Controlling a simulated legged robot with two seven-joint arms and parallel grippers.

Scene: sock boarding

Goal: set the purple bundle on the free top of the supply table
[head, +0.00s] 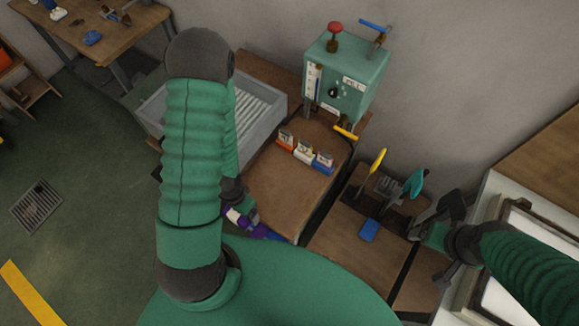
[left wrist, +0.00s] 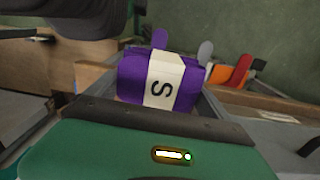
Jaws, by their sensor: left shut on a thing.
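The purple bundle (head: 233,215) has a white band and is partly hidden by my left arm in the head view. In the left wrist view the purple bundle (left wrist: 186,87) shows its white band with a black letter S. My left gripper (head: 246,213) is shut on it, near the front left edge of the brown-topped table (head: 285,197). I cannot tell whether the bundle touches anything below. My right gripper (head: 432,246) has its dark fingers spread, empty, at the right. Which surface is the supply table is not clear from the views.
A green machine (head: 345,75) with a red knob stands at the table's back. Several small labelled packs (head: 304,153) sit before it. A grey ribbed tray (head: 262,105) lies left, partly behind my arm. Yellow (head: 377,160) and teal (head: 414,183) forms stand on the right-hand surface.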

